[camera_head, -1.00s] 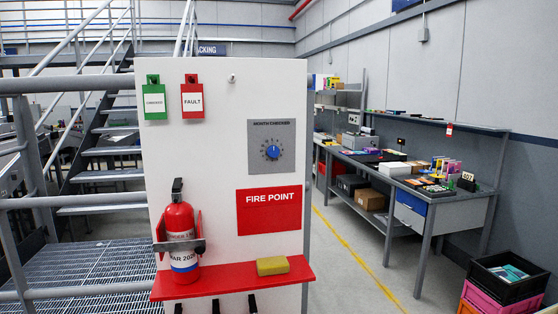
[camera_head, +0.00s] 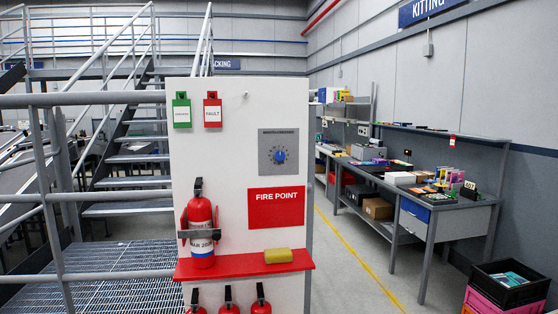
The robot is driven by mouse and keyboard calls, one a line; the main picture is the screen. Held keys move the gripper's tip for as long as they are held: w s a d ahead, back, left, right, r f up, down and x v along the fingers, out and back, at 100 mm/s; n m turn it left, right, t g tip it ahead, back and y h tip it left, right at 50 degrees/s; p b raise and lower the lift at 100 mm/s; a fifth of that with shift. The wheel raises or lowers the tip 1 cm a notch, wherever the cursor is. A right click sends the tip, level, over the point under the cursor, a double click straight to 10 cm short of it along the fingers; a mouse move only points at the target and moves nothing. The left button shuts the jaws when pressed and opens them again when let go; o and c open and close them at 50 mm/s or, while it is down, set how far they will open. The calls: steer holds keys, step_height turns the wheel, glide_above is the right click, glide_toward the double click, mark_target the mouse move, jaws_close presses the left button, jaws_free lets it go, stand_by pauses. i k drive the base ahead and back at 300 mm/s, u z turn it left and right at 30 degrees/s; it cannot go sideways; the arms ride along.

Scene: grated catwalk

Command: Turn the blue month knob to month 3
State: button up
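The blue month knob (camera_head: 279,156) sits in the middle of a grey square dial plate (camera_head: 291,138) on the upper right of a white fire point board (camera_head: 236,111). Small marks ring the knob, too small to read, and I cannot tell which month it points to. A heading runs along the top of the plate. My gripper and arm are not in view. Nothing covers the knob.
Green (camera_head: 181,111) and red (camera_head: 212,111) tags hang above. Railing (camera_head: 60,100) stands left; a workbench (camera_head: 450,208) stands right.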

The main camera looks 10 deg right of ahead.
mark_target(280, 156)
steer(key=u, duration=0.95)
steer(key=i, duration=1.15)
steer(key=u, duration=0.15)
